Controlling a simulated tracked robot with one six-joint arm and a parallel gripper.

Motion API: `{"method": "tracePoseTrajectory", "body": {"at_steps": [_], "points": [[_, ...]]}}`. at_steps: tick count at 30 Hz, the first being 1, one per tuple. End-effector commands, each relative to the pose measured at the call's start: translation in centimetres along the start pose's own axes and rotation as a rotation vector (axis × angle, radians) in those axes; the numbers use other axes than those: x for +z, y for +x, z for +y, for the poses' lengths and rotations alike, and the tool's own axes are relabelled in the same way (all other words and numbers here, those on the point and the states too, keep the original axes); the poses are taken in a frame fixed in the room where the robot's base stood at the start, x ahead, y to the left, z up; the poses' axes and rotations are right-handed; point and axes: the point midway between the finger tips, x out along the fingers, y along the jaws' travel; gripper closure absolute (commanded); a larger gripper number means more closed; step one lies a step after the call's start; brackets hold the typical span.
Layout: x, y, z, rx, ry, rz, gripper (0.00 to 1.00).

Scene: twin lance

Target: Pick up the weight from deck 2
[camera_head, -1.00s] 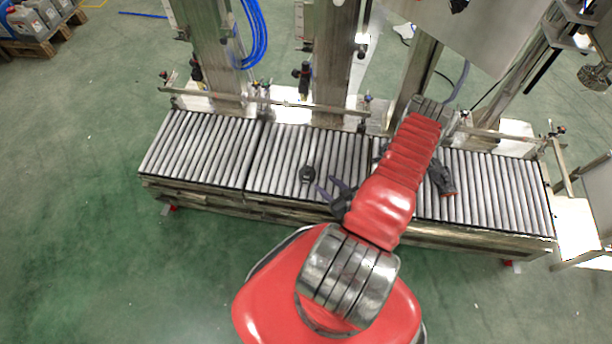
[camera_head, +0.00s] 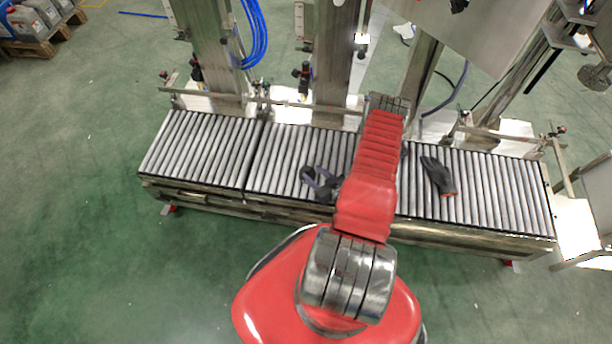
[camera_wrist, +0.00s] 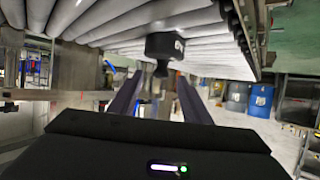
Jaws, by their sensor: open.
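The weight (camera_wrist: 165,45) is a small dark block with pale markings and a narrow knob. In the wrist view it is seen against the rollers, just beyond the gap between my fingers, near the middle. My gripper (camera_wrist: 158,98) is open, with one finger to each side of the knob's line; I see no contact. In the head view my gripper (camera_head: 317,181) is low over the middle roller section, left of my red arm. There the weight is hard to separate from the dark fingers.
The roller conveyor (camera_head: 200,145) runs across the view in sections. A black glove (camera_head: 438,176) with an orange cuff lies on the rollers right of my arm. Metal posts (camera_head: 335,60) and a rail stand along the back edge. Green floor (camera_head: 90,230) is clear in front.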

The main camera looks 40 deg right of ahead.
Motion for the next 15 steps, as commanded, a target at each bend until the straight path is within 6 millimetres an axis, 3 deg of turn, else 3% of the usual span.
{"method": "tracePoseTrajectory", "body": {"at_steps": [8, 15], "points": [[0.0, 0.1, 0.0, 0.000, 0.000, 0.000, 0.56], [-0.2, 2.2, -0.2, -0.002, -0.002, 0.001, 0.56]]}}
